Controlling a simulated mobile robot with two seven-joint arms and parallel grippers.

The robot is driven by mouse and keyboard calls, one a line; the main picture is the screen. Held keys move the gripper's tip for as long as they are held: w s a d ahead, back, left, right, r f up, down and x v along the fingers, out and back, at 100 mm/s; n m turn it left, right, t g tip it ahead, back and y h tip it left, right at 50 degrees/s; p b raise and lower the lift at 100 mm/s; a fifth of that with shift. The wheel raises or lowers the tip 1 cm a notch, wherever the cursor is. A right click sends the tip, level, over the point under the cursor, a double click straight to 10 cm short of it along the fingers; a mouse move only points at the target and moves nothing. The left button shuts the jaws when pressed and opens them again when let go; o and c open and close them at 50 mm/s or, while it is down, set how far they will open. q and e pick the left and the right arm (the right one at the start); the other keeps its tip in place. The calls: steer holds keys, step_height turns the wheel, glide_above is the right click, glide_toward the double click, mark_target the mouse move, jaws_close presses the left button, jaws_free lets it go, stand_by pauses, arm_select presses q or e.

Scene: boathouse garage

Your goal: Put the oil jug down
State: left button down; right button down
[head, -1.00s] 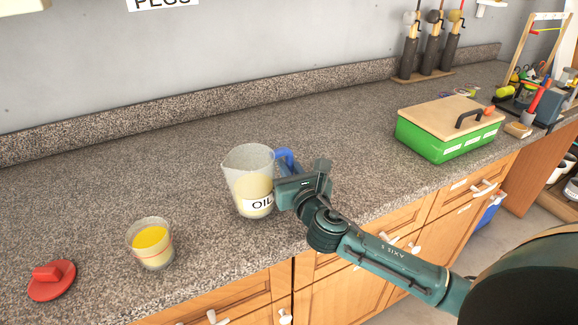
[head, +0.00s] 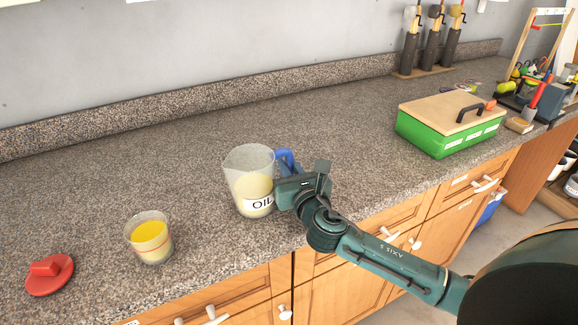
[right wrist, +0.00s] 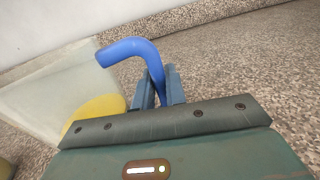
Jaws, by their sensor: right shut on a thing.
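The oil jug (head: 250,182) is a clear, upright container with pale yellow oil, an "OIL" label and a blue handle (head: 286,160). It is over the granite counter near the front edge; I cannot tell for certain whether its base touches the counter. My right gripper (head: 290,180) is at the jug's right side, shut on its handle. In the right wrist view the blue handle (right wrist: 135,50) rises between the two fingers (right wrist: 158,88), with the jug's clear wall (right wrist: 45,85) to the left. My left gripper is not in view.
A clear cup (head: 150,240) with yellow liquid stands left of the jug. A red lid-like piece (head: 50,272) lies at the far left. A green box (head: 445,135) with a wooden lid is to the right. The counter (head: 160,165) behind the jug is clear.

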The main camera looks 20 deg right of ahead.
steer(key=shift+f, duration=0.1)
steer(key=c, duration=1.4)
jaws_free()
steer(key=shift+o, duration=0.2)
steer(key=shift+f, duration=0.1)
steer(key=shift+c, duration=0.5)
steer(key=c, duration=0.3)
steer(key=shift+s, duration=0.15)
